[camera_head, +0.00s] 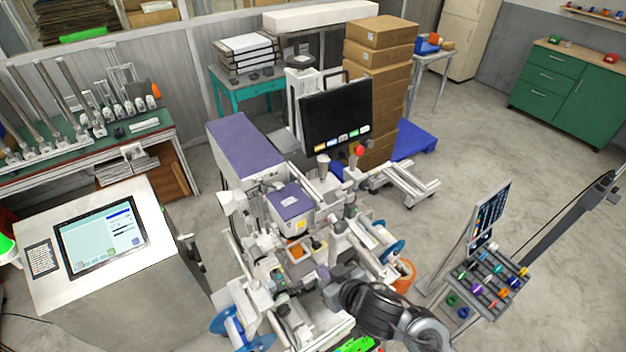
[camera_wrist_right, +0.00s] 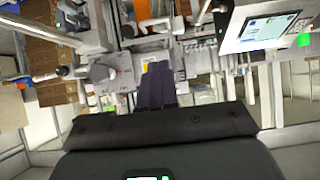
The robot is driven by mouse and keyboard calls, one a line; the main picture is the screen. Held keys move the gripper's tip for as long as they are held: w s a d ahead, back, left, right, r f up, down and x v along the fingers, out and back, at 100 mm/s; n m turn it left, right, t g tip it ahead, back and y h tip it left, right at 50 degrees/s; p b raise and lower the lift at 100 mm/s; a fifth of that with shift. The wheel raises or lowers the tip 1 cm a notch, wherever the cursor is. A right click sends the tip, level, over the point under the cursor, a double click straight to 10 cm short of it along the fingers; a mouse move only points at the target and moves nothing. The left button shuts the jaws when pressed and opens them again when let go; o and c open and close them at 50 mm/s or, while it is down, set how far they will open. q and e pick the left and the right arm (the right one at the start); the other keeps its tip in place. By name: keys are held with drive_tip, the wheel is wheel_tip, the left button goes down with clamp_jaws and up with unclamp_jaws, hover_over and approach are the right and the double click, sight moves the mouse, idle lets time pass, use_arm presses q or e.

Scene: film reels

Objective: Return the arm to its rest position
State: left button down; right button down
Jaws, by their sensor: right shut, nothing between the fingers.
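My right arm comes in from the bottom right in the head view. Its gripper (camera_head: 333,288) is at the front of the film machine (camera_head: 255,150), among its rollers and white frame parts. In the right wrist view, the fingers of my right gripper (camera_wrist_right: 157,88) are together with nothing between them. The dark gripper body fills the lower part of that view. My left gripper is in neither view.
Blue reels (camera_head: 228,325) and an orange reel (camera_head: 403,276) sit low on the machine. A console with a screen (camera_head: 100,235) stands left, and a tilted rack with small coloured parts (camera_head: 490,280) stands right. Stacked boxes (camera_head: 378,80) stand behind. The floor at right is open.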

drive_tip(key=s+d+f+m+g+p, duration=0.1)
drive_tip(key=s+f+m+p, duration=0.15)
drive_tip(key=s, duration=0.45)
drive_tip(key=s+d+f+m+g+p, duration=0.1)
drive_tip(key=s+f+p, duration=0.2)
drive_tip(key=s, duration=0.3)
drive_tip(key=s+d+r+m+g+h+p, duration=0.1)
drive_tip(key=s+d+r+g+h+p, duration=0.2)
drive_tip(key=s+d, duration=0.9)
drive_tip(key=shift+s+d+r+g+h, duration=0.25)
drive_tip(key=shift+d+r+g+h, duration=0.25)
drive_tip(key=shift+d+r+h, duration=0.95)
drive_tip(key=shift+d+f, duration=0.15)
drive_tip(key=shift+f, duration=0.1)
